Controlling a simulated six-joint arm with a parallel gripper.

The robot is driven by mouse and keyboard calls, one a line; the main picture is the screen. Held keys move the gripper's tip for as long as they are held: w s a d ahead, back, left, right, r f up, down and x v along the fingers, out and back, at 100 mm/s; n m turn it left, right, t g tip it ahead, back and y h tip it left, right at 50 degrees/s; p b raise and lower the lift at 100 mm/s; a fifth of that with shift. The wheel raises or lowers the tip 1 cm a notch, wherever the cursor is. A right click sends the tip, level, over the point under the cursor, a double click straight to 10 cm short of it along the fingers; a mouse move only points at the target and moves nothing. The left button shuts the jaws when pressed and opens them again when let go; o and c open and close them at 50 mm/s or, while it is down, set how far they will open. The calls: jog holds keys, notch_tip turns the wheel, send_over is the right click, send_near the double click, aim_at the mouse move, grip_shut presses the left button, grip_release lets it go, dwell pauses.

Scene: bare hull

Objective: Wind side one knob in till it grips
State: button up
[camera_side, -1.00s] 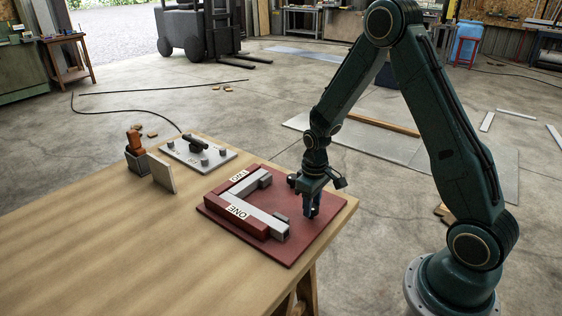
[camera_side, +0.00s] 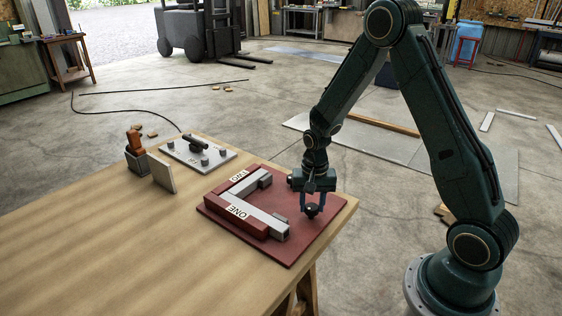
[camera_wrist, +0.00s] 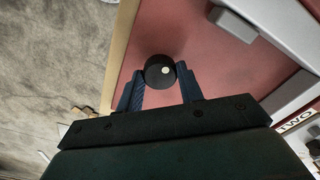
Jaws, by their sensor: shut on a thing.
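A dark round knob (camera_wrist: 160,71) with a pale dot sits between the two fingers of my gripper (camera_wrist: 162,84) in the wrist view. My gripper (camera_side: 313,209) is shut on it, over the right part of the red base plate (camera_side: 300,244). The knob shows as a small dark shape (camera_side: 311,212) in the side view. What lies under the knob is hidden. A grey L-shaped piece (camera_side: 262,220) lies against a red fence (camera_side: 233,223) marked ONE and TWO, left of my gripper. The TWO label (camera_wrist: 297,125) shows in the wrist view.
A grey plate with knobs and a dark handle (camera_side: 198,153) lies farther back on the wooden table (camera_side: 130,240). An upright pale board (camera_side: 161,174) and a holder with an orange-handled tool (camera_side: 136,157) stand left of it. The table's front left is clear.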

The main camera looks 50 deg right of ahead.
aim_at(312, 207)
jog(key=m, duration=0.6)
jog(key=shift+m, duration=0.4)
jog(key=o, duration=1)
jog(key=shift+r, duration=0.15)
notch_tip(312, 207, up, 14)
jog(key=shift+f, duration=0.2)
dwell(0.5)
